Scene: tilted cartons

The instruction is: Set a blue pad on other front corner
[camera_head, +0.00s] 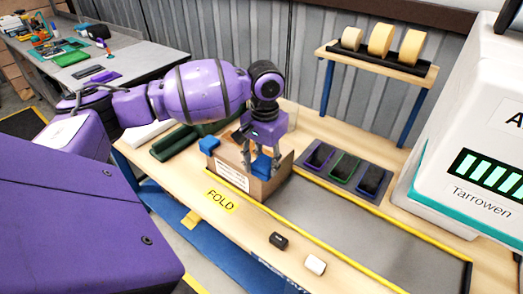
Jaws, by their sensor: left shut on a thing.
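An open brown carton (227,176) with a white label stands on the wooden bench, left of the middle. One blue pad (208,144) sits at its left front corner. My left gripper (261,160) reaches down over the carton's right part, fingers pointing down. It is shut on a second blue pad (262,168), which is partly hidden by the fingers and shows at the carton's right front side. I cannot tell whether this pad touches the carton. My right gripper is not in view.
A tray with several framed dark devices (343,170) lies right of the carton. A small black block (278,240) and a white cylinder (315,264) lie in front. A tape shelf (375,65) stands behind; a white machine (455,150) fills the right.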

